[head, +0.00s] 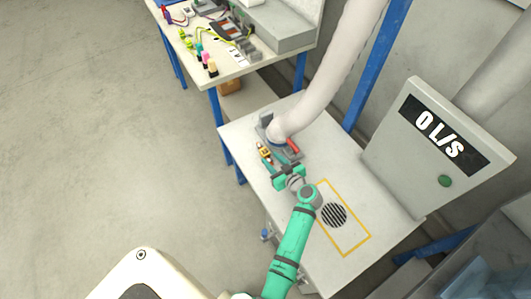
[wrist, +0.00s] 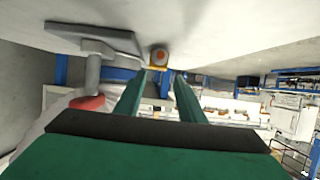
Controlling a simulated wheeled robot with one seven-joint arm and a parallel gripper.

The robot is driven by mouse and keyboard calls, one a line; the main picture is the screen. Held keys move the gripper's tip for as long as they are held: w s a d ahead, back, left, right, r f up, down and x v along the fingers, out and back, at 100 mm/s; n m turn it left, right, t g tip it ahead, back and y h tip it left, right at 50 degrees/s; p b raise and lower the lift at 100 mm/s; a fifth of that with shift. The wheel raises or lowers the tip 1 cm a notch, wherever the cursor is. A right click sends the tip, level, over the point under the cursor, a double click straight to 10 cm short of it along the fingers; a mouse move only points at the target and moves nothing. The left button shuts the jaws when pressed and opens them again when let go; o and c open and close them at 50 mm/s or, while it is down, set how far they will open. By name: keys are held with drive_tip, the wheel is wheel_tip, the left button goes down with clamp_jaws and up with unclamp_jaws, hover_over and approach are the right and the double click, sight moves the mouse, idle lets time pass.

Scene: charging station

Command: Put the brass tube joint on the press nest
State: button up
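A small brass-yellow piece, which looks like the brass tube joint (head: 265,151), is on the white table at the left edge of the grey press fixture (head: 294,156). The press nest itself cannot be made out clearly. My gripper (head: 277,172) is low over the table, just in front of the brass piece. In the wrist view my gripper's two green fingers (wrist: 163,76) stand apart with a gap between them. The brass piece (wrist: 158,57) shows just beyond their tips, apparently not gripped. A red handle (wrist: 88,102) is left of the fingers.
A wide white hose (head: 310,97) comes down onto the fixture. A grey display box reading "0 L/S" (head: 430,150) stands on the right. A round vent (head: 334,214) lies inside a yellow outline. A cluttered workbench (head: 225,75) is behind. The table's front right is clear.

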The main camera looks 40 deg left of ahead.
sight(265, 151)
drive_tip(key=shift+a+f, duration=0.1)
drive_tip(key=shift+a, duration=0.2)
drive_tip(key=shift+w+x, duration=0.15)
drive_tip(key=shift+x, duration=1.1)
drive_tip(key=shift+w+x, duration=0.2)
drive_tip(key=shift+x, duration=1.1)
drive_tip(key=shift+d, duration=0.2)
clamp_jaws()
drive_tip(key=shift+w, duration=0.1)
